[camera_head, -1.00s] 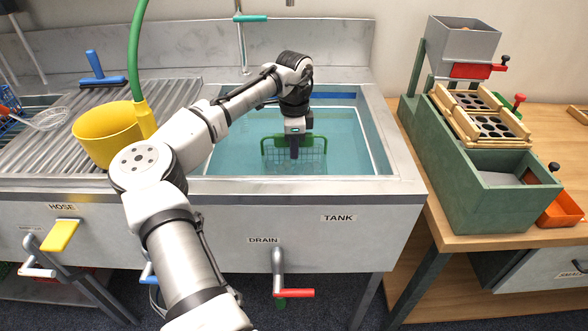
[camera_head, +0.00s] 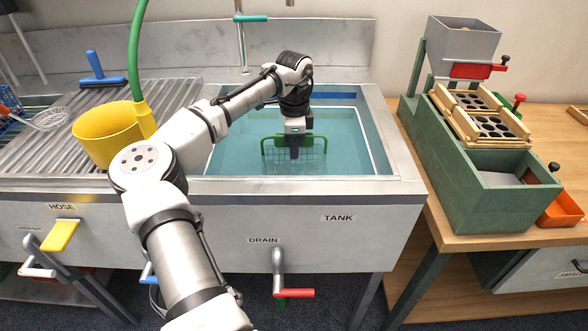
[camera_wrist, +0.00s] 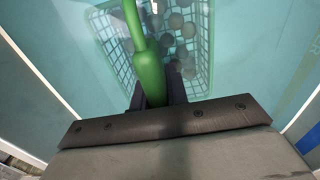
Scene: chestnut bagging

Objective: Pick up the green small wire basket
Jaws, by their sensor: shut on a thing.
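The green small wire basket (camera_head: 310,158) is in the water of the tank (camera_head: 230,185), with its green handle at the top. In the wrist view the basket (camera_wrist: 204,50) shows a mesh wall and several round brown chestnuts (camera_wrist: 178,28) inside. My gripper (camera_head: 294,152) is over the basket from above. In the wrist view my gripper (camera_wrist: 158,92) has its two dark fingers on either side of the green handle, shut on it. The lower part of the basket is blurred by the water.
A yellow bucket (camera_head: 105,132) stands on the ribbed drainboard left of the tank, with a green hose (camera_head: 134,50) above it. A tap (camera_head: 243,45) rises behind the tank. A green machine (camera_head: 470,175) stands on the wooden table at right.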

